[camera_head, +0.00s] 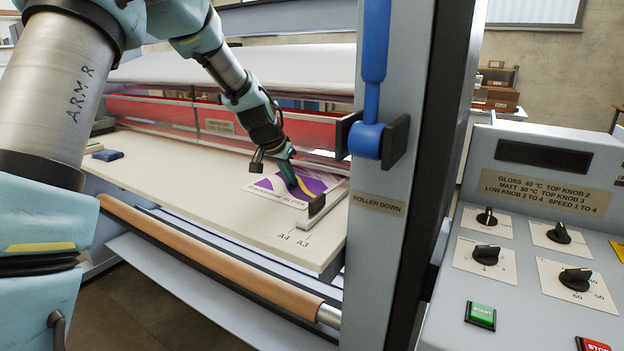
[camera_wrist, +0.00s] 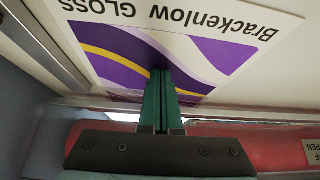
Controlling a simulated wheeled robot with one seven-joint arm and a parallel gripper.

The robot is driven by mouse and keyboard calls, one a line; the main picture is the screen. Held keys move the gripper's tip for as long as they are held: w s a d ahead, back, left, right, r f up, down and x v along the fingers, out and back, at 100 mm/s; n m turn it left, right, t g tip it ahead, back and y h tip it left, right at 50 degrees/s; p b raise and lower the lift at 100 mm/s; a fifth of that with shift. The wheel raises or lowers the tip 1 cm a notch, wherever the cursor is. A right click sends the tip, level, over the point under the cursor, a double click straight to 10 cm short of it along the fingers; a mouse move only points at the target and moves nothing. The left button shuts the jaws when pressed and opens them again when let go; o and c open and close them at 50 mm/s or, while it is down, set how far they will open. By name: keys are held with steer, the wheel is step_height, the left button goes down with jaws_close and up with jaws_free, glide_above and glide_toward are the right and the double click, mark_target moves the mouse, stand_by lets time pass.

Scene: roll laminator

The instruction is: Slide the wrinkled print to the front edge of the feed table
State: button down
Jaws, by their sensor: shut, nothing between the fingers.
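The print (camera_head: 268,186) is a white sheet with purple waves and a yellow stripe. It lies on the cream feed table (camera_head: 200,180) near its right end, by the roller side. In the wrist view the print (camera_wrist: 115,60) appears upside down, with the words "Brackenlow GLOSS". My gripper (camera_head: 295,190) points down onto the print's purple area. In the wrist view, the green fingers of my gripper (camera_wrist: 160,72) are together and empty, with their tips at or very near the sheet. Contact and wrinkles cannot be made out clearly. The fingers hide part of the print.
A red roller (camera_head: 150,110) runs behind the table. A brown roll (camera_head: 200,255) runs along the table's front. A blue object (camera_head: 108,155) lies far left; the middle is clear.

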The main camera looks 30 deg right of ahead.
mark_target(277, 197)
steer(key=shift+s+a+f, duration=0.1)
steer(key=shift+a+f, duration=0.05)
steer(key=shift+f, duration=0.1)
steer(key=shift+s+a+b, duration=0.6)
steer(key=shift+a+b, duration=0.1)
steer(key=shift+a, duration=0.25)
steer(key=shift+s+a+r+b, duration=0.15)
steer(key=shift+s+a+b, duration=0.25)
steer(key=shift+a, duration=0.25)
steer(key=shift+a, duration=0.1)
steer(key=shift+s+a+b, duration=0.4)
steer(key=shift+a+b, duration=0.05)
steer(key=shift+a, duration=0.15)
steer(key=shift+s+a+b, duration=0.4)
steer(key=shift+a+b, duration=0.05)
steer(key=shift+a, duration=0.15)
steer(key=shift+s+a, duration=0.3)
steer(key=shift+a, duration=0.1)
steer(key=shift+a, duration=0.1)
